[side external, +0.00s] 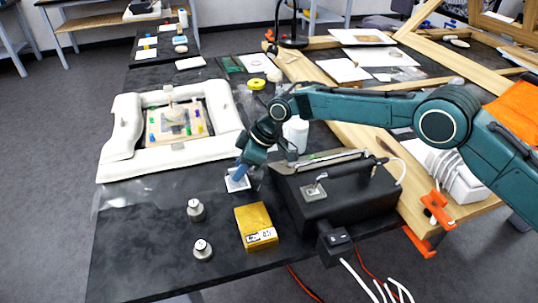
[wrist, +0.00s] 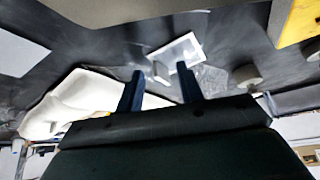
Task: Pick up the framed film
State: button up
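The framed film is a small, flat white square frame (side external: 237,181) with a grey centre, on the black tabletop in front of the white padded surround. In the wrist view the frame (wrist: 190,46) shows just beyond my two blue fingers, with a small pale piece close to its lower left. My gripper (side external: 240,172) is low over the frame and partly covers it in the side view. In the wrist view the fingers (wrist: 160,78) stand apart with a gap between them, so my gripper is open. I cannot tell whether a fingertip touches the frame.
A black sealing machine (side external: 345,200) stands close on the right. A yellow box (side external: 256,226) and two metal weights (side external: 195,210) (side external: 202,249) are nearer the front edge. The white padded surround (side external: 119,158) holds a gilt piece (side external: 174,124). Clear film lies around the frame.

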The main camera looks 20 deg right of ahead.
grip_shut()
jog(key=shift+r, duration=0.2)
dwell(0.3)
notch_tip(320, 180, up, 10)
jog(key=shift+f, duration=0.15)
dwell(0.4)
dwell(0.4)
